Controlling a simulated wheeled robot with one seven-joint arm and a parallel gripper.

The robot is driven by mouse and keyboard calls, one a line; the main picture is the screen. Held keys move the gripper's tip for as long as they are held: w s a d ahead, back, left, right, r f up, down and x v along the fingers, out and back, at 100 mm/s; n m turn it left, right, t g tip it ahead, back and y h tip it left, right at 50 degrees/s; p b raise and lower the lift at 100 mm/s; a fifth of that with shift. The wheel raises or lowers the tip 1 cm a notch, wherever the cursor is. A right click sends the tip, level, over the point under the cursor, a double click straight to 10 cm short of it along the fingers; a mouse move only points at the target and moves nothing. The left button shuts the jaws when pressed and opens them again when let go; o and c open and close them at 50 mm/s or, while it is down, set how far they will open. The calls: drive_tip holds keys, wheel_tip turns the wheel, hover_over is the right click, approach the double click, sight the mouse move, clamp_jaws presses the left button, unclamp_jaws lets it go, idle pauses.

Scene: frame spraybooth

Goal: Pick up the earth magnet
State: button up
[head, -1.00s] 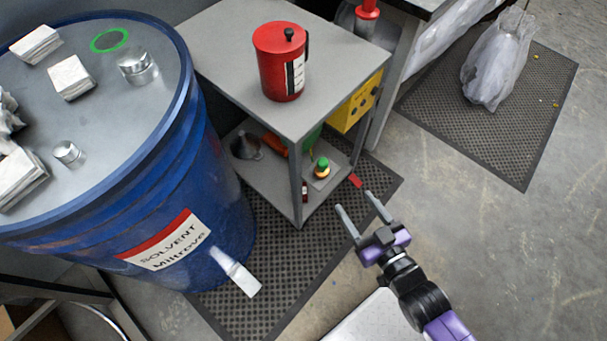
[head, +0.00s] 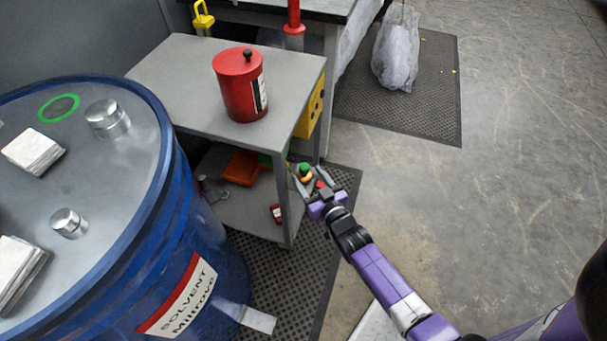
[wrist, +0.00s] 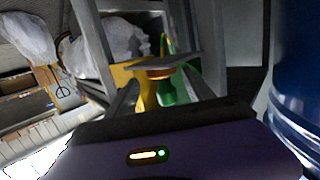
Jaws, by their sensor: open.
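No label marks the earth magnet, and I cannot tell for certain which thing it is. A small object with a green top and orange band (head: 305,170) shows at the lower shelf of the grey cart, right at my gripper (head: 307,175). In the wrist view an orange and green object (wrist: 168,86) appears between my open fingers (wrist: 162,76); its distance and any contact are unclear. A thin grey plate (wrist: 160,64) lies across the view at the fingertips. Two shiny silver cylinders (head: 107,119) (head: 69,223) stand on the blue drum's lid, away from my gripper.
The blue solvent drum (head: 215,260) fills the left. Floor on the right is clear.

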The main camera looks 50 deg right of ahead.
drive_tip(key=shift+a+x, duration=0.2)
drive_tip(key=shift+x, duration=2.5)
drive_tip(key=shift+w+r, duration=0.15)
drive_tip(key=shift+r, duration=0.1)
clamp_jaws()
